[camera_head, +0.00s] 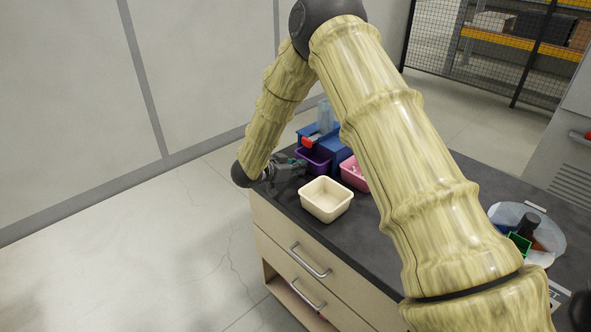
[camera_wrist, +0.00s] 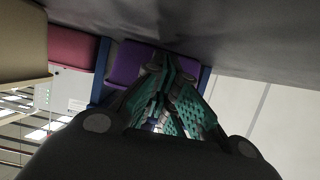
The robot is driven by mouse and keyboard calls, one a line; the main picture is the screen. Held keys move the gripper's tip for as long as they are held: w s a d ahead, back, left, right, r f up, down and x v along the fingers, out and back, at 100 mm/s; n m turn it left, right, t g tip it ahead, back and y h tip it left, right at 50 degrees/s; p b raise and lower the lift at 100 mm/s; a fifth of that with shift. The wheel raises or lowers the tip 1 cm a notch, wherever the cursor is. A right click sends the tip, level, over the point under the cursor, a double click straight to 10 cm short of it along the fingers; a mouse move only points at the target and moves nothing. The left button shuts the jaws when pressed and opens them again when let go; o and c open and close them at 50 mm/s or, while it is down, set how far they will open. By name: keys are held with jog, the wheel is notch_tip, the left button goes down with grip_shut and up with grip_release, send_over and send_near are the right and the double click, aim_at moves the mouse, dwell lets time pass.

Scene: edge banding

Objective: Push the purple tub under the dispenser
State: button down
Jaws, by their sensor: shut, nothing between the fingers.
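The purple tub (camera_head: 316,157) stands on the dark worktop, at the foot of the blue dispenser (camera_head: 329,136), which has a red part and a clear top. I cannot tell whether the tub is fully under it. In the wrist view the purple tub (camera_wrist: 128,66) fills the space in front of my fingers, with blue dispenser edges (camera_wrist: 100,70) on either side. My gripper (camera_head: 299,166) is shut and empty, low over the worktop. Its fingertips (camera_wrist: 165,60) overlap the near side of the tub; whether they touch it is unclear. My arm hides part of the dispenser.
A pink tub (camera_head: 354,176) stands right of the purple one, partly behind my arm. A cream tub (camera_head: 326,216) stands nearer the front edge. A round clear tray (camera_head: 551,234) with small items lies at the right. The worktop's left edge is close to my gripper.

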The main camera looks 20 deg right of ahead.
aim_at(308, 170)
jog(key=shift+w+d, duration=0.25)
jog(key=shift+d, duration=0.4)
jog(key=shift+w+d, duration=0.2)
jog(key=shift+d, duration=0.45)
jog(key=shift+w+d, duration=0.25)
jog(key=shift+d, duration=0.4)
jog(key=shift+r+p+v, duration=0.2)
jog(key=shift+p+v, duration=1.7)
jog(key=shift+v, duration=1.5)
jog(key=shift+d+r, duration=0.1)
